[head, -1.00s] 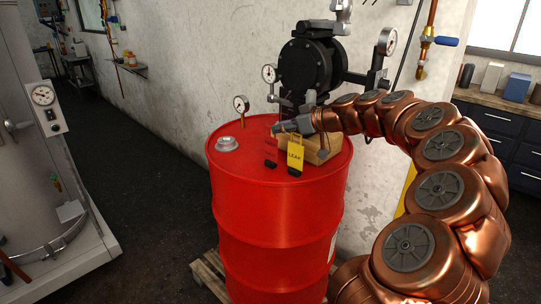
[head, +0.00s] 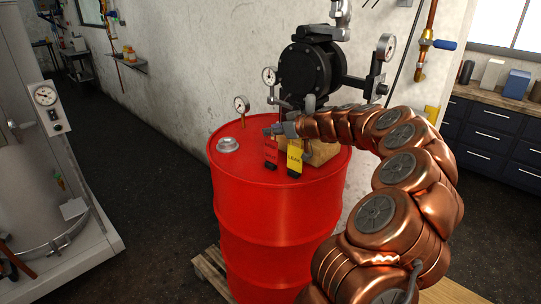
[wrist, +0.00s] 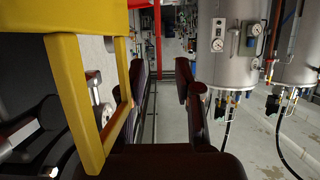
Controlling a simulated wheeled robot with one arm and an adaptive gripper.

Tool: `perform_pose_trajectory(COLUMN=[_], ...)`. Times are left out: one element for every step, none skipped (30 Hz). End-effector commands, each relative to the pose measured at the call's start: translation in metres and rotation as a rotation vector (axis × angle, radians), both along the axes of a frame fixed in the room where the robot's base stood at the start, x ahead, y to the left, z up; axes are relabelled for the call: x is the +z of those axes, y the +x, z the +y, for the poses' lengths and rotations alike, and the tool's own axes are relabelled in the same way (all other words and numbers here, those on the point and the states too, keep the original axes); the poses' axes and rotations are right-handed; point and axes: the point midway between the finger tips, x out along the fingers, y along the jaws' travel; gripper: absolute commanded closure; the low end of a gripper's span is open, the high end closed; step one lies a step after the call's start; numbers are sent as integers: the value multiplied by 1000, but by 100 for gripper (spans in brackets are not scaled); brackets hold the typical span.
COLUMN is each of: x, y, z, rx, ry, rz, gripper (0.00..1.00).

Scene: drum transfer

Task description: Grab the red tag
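The red tag (head: 270,153) hangs upright at the top of the red drum (head: 268,215), just left of the yellow LEAK tag (head: 294,160). My gripper (head: 274,130) is at the upper end of the red tag, above the drum top. In the wrist view, my gripper (wrist: 165,85) has its dark fingers apart. A thin red strip (wrist: 157,40), apparently the red tag's loop, shows between them near the top; contact cannot be told. The yellow tag (wrist: 75,18) and its open loop fill the left side of that view, beside the left finger.
A cardboard-coloured box (head: 320,152) sits on the drum behind the tags. A black pump (head: 308,70) with gauges stands behind. A grey bung (head: 227,145) is at the drum's left. A large grey tank (head: 45,190) stands at far left, with clear floor between.

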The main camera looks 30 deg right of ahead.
Motion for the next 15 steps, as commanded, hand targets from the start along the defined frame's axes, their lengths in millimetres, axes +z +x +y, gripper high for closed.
perform_pose_trajectory(x=[0,-1,-1,-1,-1,-1,-1,-1,-1,-1,-1,-1,-1,-1,-1], y=[1,2,2,2,2,2,2,2,2,2,2,2,2,2,2], z=[0,1,1,1,1,1,1,1,1,1,1,0,0,0,0], rx=[0,0,0,0,0,0,0,0,0,0,0,0,0,0,0], ry=[0,1,1,0,0,0,0,1,1,1,1,1,1,1,1], rz=[0,0,0,0,0,0,0,0,0,0,0,0,0,0,0], gripper=[67,67,67,67,67,67,67,67,71,74,77,81,84,88,92])
